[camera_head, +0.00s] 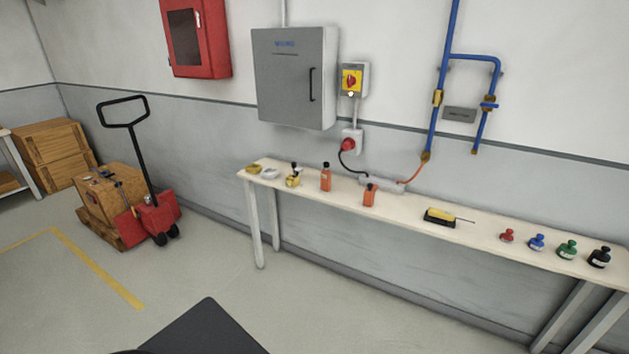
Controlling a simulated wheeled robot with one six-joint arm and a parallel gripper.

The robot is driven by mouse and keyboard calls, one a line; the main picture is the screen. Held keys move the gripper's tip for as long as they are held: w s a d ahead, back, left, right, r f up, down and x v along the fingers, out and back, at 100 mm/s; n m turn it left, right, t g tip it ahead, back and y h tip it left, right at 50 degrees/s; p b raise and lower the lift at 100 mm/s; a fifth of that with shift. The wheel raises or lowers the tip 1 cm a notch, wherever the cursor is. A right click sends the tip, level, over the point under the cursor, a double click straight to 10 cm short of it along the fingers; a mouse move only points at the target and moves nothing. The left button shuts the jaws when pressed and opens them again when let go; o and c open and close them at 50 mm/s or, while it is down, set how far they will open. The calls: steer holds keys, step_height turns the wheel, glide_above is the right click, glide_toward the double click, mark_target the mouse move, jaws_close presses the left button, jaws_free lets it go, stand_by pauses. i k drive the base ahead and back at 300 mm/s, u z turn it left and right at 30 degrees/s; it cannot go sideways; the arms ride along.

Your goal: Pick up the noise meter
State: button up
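I cannot tell for sure which thing is the noise meter. On the long pale bench stand a taller orange item with a dark top (325,178) and a shorter orange item with a dark top (369,195). To their right lies a yellow and black device (440,217) with a thin rod pointing right. All are small in the view, and no labels can be read. My gripper is not in view.
The narrow bench (400,219) runs along the wall. A small yellow item (293,180) stands at its left; several coloured stampers or bottles, one green (567,250), stand at its right. A pallet truck (152,215) stands left. The floor before the bench is clear.

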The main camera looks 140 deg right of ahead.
mark_target(325, 174)
steer(key=z, duration=5.8)
steer(key=i, duration=2.8)
steer(key=u, duration=3.75)
